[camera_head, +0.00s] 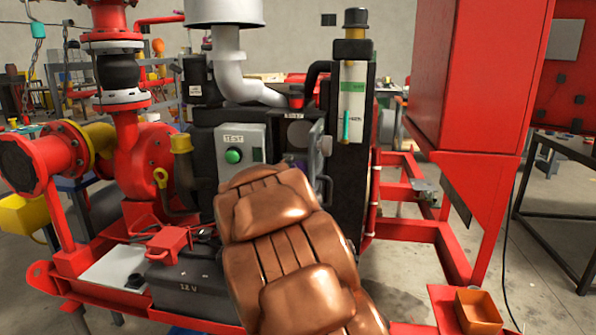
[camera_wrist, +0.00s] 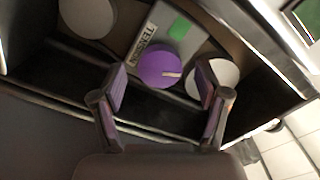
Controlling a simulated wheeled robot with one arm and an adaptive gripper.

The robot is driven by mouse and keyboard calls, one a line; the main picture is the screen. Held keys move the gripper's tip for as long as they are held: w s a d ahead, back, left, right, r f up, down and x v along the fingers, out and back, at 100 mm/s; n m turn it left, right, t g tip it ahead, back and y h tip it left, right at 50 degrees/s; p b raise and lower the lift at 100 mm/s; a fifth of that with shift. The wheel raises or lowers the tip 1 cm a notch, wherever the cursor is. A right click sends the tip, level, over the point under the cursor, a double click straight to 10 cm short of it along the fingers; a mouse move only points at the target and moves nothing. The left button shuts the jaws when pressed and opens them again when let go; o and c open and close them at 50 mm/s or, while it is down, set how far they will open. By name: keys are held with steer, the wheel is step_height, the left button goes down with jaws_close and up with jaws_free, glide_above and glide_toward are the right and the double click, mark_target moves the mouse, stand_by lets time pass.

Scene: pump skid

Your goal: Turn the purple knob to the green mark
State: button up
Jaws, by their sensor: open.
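The purple knob (camera_wrist: 157,66) shows in the wrist view, with a white pointer line on its face directed to the right. A green mark (camera_wrist: 180,29) lies above and to the right of the knob, on a light plate beside a TENSION label (camera_wrist: 145,42). The pointer is turned away from the green mark. My gripper (camera_wrist: 162,78) is open, with one finger to the left of the knob and one to the right. Nothing is held, and I cannot tell whether either finger touches the knob.
Two pale round parts, one upper left (camera_wrist: 88,15) and one right of the knob (camera_wrist: 213,77), sit close by. In the head view a grey TEST box (camera_head: 240,148) with a green button, a black battery (camera_head: 190,285) and a tall red cabinet (camera_head: 470,80) surround my arm.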

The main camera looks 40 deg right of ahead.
steer(key=shift+x, duration=1.3)
steer(key=shift+c, duration=0.2)
steer(key=c, duration=1.1)
